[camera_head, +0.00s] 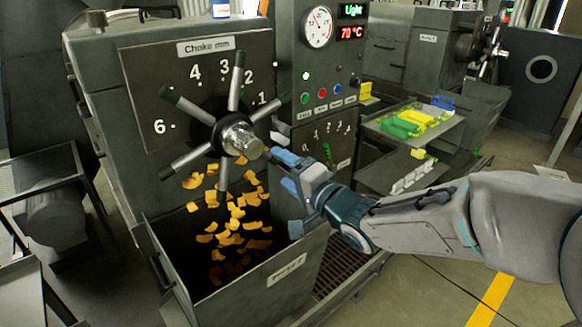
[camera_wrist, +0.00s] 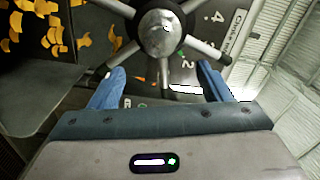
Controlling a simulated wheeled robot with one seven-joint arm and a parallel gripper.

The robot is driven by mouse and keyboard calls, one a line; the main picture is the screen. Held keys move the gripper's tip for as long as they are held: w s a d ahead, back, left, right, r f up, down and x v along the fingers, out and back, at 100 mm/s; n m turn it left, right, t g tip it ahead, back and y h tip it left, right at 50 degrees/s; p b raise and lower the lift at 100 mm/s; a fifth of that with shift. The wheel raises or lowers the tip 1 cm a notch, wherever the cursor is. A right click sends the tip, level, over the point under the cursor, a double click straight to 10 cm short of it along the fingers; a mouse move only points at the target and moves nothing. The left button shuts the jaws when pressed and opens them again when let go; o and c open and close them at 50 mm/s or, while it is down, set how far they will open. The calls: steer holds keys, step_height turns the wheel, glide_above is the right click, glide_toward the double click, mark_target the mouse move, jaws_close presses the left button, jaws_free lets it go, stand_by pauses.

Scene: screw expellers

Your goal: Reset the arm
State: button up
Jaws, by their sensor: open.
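My arm reaches in from the right in the head view. My gripper (camera_head: 283,171) is open, with blue fingers, just to the right of the choke handwheel's hub (camera_head: 238,137). In the wrist view the two blue fingers of my gripper (camera_wrist: 160,82) are spread apart, with nothing held between them. The handwheel (camera_wrist: 163,32) shows beyond the fingertips, with a spoke end close to each finger; I cannot tell whether they touch. The wheel has several metal spokes with dark green tips, in front of a numbered choke dial (camera_head: 195,71).
Orange flakes (camera_head: 232,232) lie and fall in the open bin (camera_head: 290,268) below the wheel. A control panel (camera_head: 325,75) with gauge and buttons rises behind. A tray (camera_head: 440,128) with green and yellow items stands right. Floor at lower right is clear.

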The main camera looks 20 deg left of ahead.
steer(key=d+f+n+h, duration=0.1)
steer(key=d+f+h, duration=0.2)
steer(key=d+h, duration=0.65)
steer(key=d+f+h, duration=0.4)
steer(key=d+h, duration=0.1)
steer(key=d, duration=0.9)
steer(key=s+d+f+n+g, duration=0.1)
steer(key=s+d+g, duration=0.2)
steer(key=s, duration=0.6)
steer(key=s+d+f+n+g, duration=0.1)
steer(key=s+d+g, duration=0.1)
steer(key=s+d, duration=0.5)
steer(key=shift+s+d+f+g+h, duration=0.15)
steer(key=shift+s+g+h, duration=0.25)
steer(key=shift+s, duration=0.6)
